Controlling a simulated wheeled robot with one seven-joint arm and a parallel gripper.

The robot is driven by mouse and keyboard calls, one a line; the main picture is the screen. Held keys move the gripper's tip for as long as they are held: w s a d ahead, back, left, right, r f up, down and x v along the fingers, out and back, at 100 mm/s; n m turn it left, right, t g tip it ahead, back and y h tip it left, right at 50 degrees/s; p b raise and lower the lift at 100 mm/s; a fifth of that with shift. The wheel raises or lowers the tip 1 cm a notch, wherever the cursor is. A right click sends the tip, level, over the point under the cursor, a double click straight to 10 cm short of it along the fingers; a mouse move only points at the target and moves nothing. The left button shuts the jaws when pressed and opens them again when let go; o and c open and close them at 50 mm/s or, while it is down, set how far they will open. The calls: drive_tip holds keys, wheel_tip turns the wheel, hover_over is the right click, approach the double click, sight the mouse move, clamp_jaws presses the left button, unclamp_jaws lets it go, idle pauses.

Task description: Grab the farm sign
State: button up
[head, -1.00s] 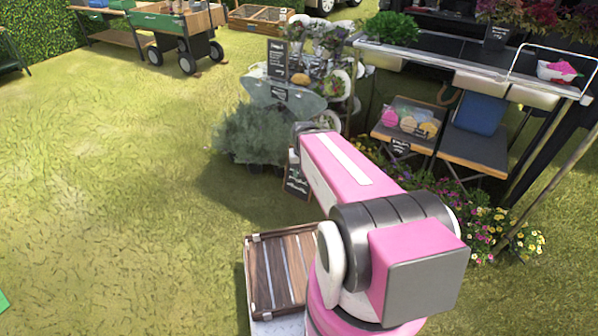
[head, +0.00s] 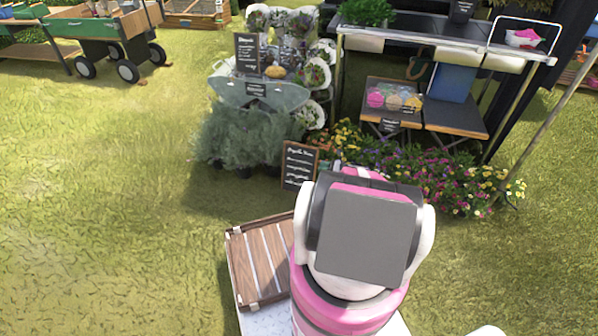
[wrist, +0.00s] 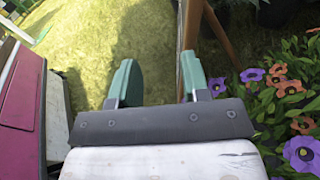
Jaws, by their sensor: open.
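The farm sign (head: 299,165) is a small black chalkboard with white writing and a wooden frame, standing on the grass beside the flower bed in the head view. In the wrist view its wooden frame (wrist: 189,22) shows nearly edge-on at the top, with a slanting leg to its right. My gripper (wrist: 156,82) is open and empty, with two green fingers. The right finger overlaps the frame's lower end in the picture; I cannot tell whether they touch. In the head view my arm hides the gripper.
Purple and orange flowers (wrist: 285,100) crowd the right of the wrist view. A grey-green bush (head: 245,137) and a flower display stand behind and left of the sign. A table (head: 445,42) with shelves stands behind the flower bed. A wooden crate (head: 262,262) sits by my arm. Open grass lies left.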

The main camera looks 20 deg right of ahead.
sight(310, 169)
drive_tip(key=d+f+m+t, duration=0.2)
drive_tip(key=d+f, duration=0.1)
drive_tip(key=d, duration=0.1)
drive_tip(key=x, duration=1.1)
drive_tip(key=shift+s, duration=0.15)
drive_tip(key=shift+r, duration=0.1)
clamp_jaws()
